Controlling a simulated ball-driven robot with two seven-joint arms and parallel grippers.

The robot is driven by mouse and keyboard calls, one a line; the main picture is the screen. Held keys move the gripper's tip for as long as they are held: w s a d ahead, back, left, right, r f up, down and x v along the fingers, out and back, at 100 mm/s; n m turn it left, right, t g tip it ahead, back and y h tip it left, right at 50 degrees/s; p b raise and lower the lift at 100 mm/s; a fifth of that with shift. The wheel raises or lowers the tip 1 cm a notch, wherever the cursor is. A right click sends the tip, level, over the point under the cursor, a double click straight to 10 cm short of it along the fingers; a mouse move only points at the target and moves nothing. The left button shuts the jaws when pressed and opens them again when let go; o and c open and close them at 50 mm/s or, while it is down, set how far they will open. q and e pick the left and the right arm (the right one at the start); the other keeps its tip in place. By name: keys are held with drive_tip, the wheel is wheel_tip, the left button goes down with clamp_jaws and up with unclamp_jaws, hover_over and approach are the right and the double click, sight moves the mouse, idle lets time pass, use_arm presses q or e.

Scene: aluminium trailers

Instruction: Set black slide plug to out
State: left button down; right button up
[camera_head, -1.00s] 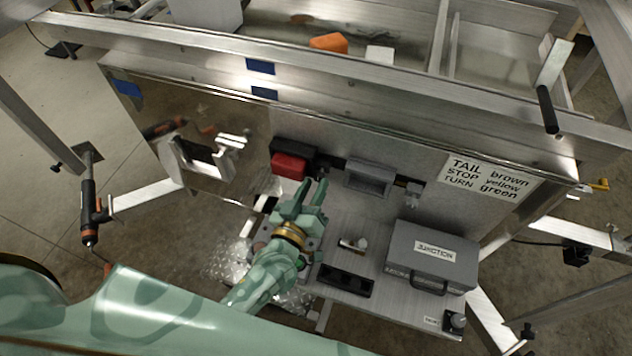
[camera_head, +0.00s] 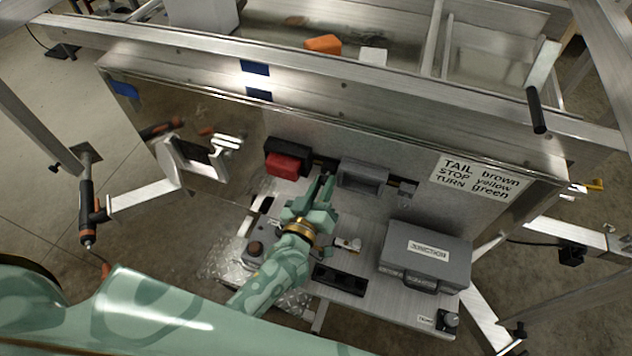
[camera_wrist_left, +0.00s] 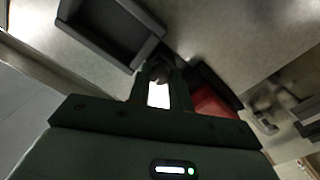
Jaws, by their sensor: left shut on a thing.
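My left gripper (camera_head: 325,183) reaches up over the bench to the strip between the red-and-black block and the grey socket. Its fingers are close together, shut on a small dark piece that looks like the black slide plug (camera_head: 327,166). The fingers hide most of it. In the left wrist view the gripper (camera_wrist_left: 163,80) has the dark plug (camera_wrist_left: 163,72) at its fingertips, between the grey socket and the red block. I cannot tell how far the plug sits in or out. My right gripper is not in view.
The red-and-black block (camera_head: 285,163) is close on the left, the grey socket (camera_head: 362,177) close on the right. A grey junction case (camera_head: 425,257), a black two-slot holder (camera_head: 340,279) and a small knob (camera_head: 448,319) are on the bench. A metal panel stands behind.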

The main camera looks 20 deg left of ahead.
use_arm(q)
drive_tip(key=shift+d, duration=0.15)
drive_tip(key=c, duration=1.5)
unclamp_jaws()
drive_tip(key=shift+d, duration=0.2)
drive_tip(key=shift+a, duration=0.1)
drive_tip(key=shift+s, duration=0.1)
drive_tip(key=s, duration=0.5)
drive_tip(key=s+a, duration=0.1)
drive_tip(key=s, duration=0.4)
drive_tip(key=s+p, duration=0.1)
drive_tip(key=s, duration=0.5)
drive_tip(key=shift+a, duration=0.15)
